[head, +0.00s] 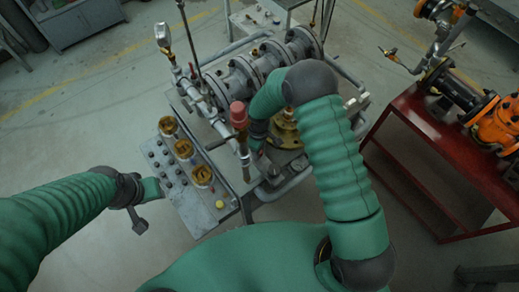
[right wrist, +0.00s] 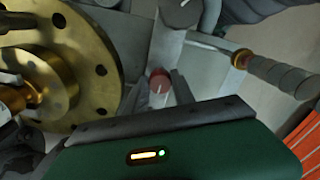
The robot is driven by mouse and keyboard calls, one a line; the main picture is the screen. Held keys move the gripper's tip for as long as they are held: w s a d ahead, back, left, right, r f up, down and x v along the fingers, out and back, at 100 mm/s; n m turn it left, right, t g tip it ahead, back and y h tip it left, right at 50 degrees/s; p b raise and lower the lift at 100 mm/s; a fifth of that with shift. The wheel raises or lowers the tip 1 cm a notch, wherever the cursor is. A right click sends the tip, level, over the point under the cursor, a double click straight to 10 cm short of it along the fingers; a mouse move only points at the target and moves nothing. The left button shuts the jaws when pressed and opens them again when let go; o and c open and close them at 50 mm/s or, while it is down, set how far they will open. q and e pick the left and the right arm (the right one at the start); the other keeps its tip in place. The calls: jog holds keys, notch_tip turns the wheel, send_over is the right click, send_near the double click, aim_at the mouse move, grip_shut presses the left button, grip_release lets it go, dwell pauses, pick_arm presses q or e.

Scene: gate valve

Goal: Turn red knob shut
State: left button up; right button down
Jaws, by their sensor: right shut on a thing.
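A small round red knob (right wrist: 160,83) with a white line on its face shows in the middle of the right wrist view. My right gripper (right wrist: 160,92) has its grey fingers on both sides of it, shut on it. In the head view my right forearm bends down to the bench, and the right gripper (head: 257,146) is mostly hidden among the pipes. I cannot make out the small knob there.
A red-topped vertical fitting (head: 239,115) stands left of my right forearm. Flanged grey pipes (head: 265,62) run behind it. A panel with brass-rimmed gauges (head: 183,150) is to the left. A brass flange (right wrist: 85,65) is close to the right gripper. A red table (head: 430,170) stands right.

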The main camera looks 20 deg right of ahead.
jog(key=shift+w+a+r, duration=0.15)
jog(key=shift+w+r, duration=0.05)
jog(key=shift+w, duration=0.15)
jog(key=c, duration=1.5)
grip_release()
jog(key=o, duration=0.4)
pick_arm(q)
jog(key=shift+w+a, duration=0.1)
jog(key=shift+a, duration=0.2)
pick_arm(e)
jog(key=shift+o, duration=0.2)
jog(key=shift+s+a+f, duration=0.1)
jog(key=shift+r, duration=0.2)
pick_arm(q)
notch_tip(320, 180, down, 2)
jog(key=shift+d+f+b, duration=0.1)
jog(key=shift+b, duration=0.9)
pick_arm(e)
notch_tip(320, 180, up, 16)
jog(key=shift+r, duration=0.2)
